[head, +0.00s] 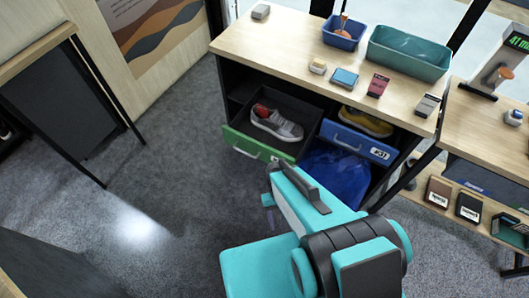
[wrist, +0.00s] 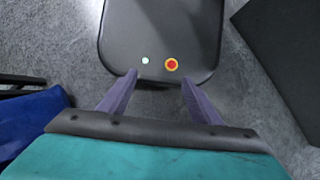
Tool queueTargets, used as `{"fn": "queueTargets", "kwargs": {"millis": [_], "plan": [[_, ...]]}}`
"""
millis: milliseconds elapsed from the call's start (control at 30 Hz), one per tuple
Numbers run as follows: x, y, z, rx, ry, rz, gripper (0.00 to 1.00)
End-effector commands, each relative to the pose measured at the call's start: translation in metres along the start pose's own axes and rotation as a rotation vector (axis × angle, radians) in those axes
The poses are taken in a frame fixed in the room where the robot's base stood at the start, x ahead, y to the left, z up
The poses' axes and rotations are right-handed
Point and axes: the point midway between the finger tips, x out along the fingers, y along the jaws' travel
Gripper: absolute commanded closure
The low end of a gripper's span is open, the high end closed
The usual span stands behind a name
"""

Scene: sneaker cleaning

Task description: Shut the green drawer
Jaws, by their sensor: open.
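The green drawer (head: 242,143) is pulled out of the cabinet under the wooden counter in the head view. Its green front has a pale handle, and a grey sneaker with red inside (head: 277,125) lies in it. My gripper (head: 268,212) is below and in front of the green front, apart from it and low over the floor. In the wrist view my gripper (wrist: 158,85) is open, with two purple fingers spread and nothing between them. The green drawer does not show in the wrist view. My arm covers part of the cabinet's lower right.
A blue drawer (head: 358,145) marked #31, holding a yellow shoe (head: 366,122), stands partly out to the right. A blue bag-like thing (head: 336,172) is below it. Bins and small boxes stand on the counter (head: 270,40). Grey floor (head: 175,160) to the left is clear.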

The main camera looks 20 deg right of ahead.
Motion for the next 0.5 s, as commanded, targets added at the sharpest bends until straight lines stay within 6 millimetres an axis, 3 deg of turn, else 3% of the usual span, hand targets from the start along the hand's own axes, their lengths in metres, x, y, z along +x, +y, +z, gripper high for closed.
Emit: {"fn": "queueTargets", "kwargs": {"millis": [33, 333, 500], "plan": [[0.006, 0.000, -0.003, -0.001, -0.001, 0.000, 0.51], [0.036, 0.000, -0.015, -0.006, -0.015, 0.000, 1.00], [0.043, 0.000, -0.018, -0.008, -0.020, 0.000, 1.00]]}}
